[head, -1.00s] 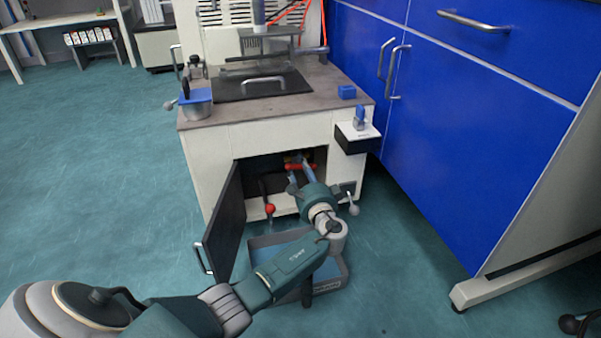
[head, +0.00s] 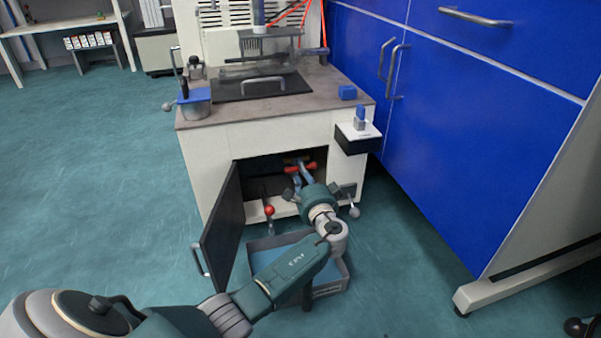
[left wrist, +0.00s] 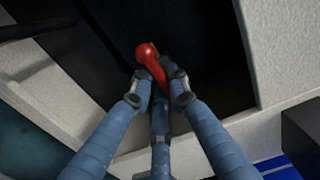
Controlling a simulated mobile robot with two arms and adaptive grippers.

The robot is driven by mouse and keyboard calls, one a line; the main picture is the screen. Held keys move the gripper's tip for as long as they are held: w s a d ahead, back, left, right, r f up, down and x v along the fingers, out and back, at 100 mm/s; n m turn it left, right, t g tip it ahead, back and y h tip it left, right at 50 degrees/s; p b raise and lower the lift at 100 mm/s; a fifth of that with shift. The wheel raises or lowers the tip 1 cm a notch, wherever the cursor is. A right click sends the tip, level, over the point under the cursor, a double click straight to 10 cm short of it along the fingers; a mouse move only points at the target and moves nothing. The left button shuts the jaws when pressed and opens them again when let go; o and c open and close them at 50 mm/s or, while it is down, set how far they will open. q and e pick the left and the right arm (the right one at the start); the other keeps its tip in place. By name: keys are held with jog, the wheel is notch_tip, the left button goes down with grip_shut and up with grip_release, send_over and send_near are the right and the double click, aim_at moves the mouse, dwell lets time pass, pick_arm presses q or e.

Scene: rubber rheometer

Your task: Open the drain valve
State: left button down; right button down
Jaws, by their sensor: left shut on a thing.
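The red handle of the drain valve (head: 309,166) is inside the open cabinet under the machine, in the upper part of the opening. My left gripper (head: 301,176) reaches into the opening from the front and is shut on this handle. In the left wrist view the red handle (left wrist: 149,56) with its rounded end sticks out between the blue fingers (left wrist: 161,82), which press on it from both sides. The valve body is mostly hidden by the handle, the fingers and the dark interior. My right gripper is not in view.
The cabinet door (head: 222,228) stands open on the left. A lever with a red knob (head: 268,211) is at the opening's lower edge. A blue-grey tray (head: 335,277) lies on the floor under my arm. Blue cabinets (head: 450,130) stand close on the right; the left floor is clear.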

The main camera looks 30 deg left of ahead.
pick_arm(q)
jog(key=c, duration=1.7)
grip_release()
jog(key=shift+o, duration=0.2)
jog(key=v, duration=0.7)
jog(key=shift+s+d, duration=0.2)
